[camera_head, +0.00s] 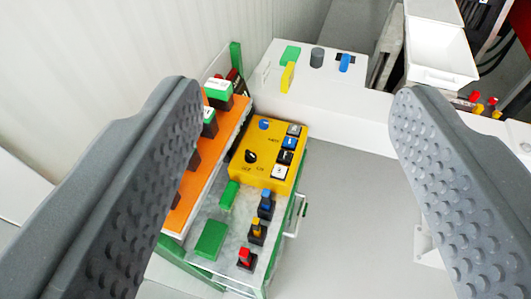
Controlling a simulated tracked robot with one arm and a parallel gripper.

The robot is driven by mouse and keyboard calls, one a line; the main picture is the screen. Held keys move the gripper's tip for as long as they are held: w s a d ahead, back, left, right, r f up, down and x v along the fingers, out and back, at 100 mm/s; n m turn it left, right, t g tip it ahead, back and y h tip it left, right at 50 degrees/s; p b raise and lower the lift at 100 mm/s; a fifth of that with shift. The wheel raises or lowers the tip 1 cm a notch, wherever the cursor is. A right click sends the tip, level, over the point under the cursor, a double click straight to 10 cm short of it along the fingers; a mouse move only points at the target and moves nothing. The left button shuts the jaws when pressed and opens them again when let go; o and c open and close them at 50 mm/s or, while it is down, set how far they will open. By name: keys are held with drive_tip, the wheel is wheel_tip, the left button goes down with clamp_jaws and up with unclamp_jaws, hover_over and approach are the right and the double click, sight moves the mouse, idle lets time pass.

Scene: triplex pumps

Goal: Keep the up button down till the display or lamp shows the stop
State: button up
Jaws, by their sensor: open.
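A yellow control box (268,155) stands between my fingers in the picture, beyond them. It has a blue knob (264,124), a black rotary knob (250,156) and a column of small square buttons (289,143) in grey, blue, black and white along its right side. The button marks are too small to tell which is the up button. No lit lamp or readable display can be made out. My gripper (295,95) is open and empty, its two grey studded fingers wide apart. No contact between them and the box shows.
An orange panel (208,170) with green-topped parts stands left of the box, partly behind my left finger. A metal plate below carries green blocks and red, yellow and blue switches (256,231). A white ledge (330,90) and white bin (440,58) lie behind. Grey floor at right is clear.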

clamp_jaws()
idle(1.6)
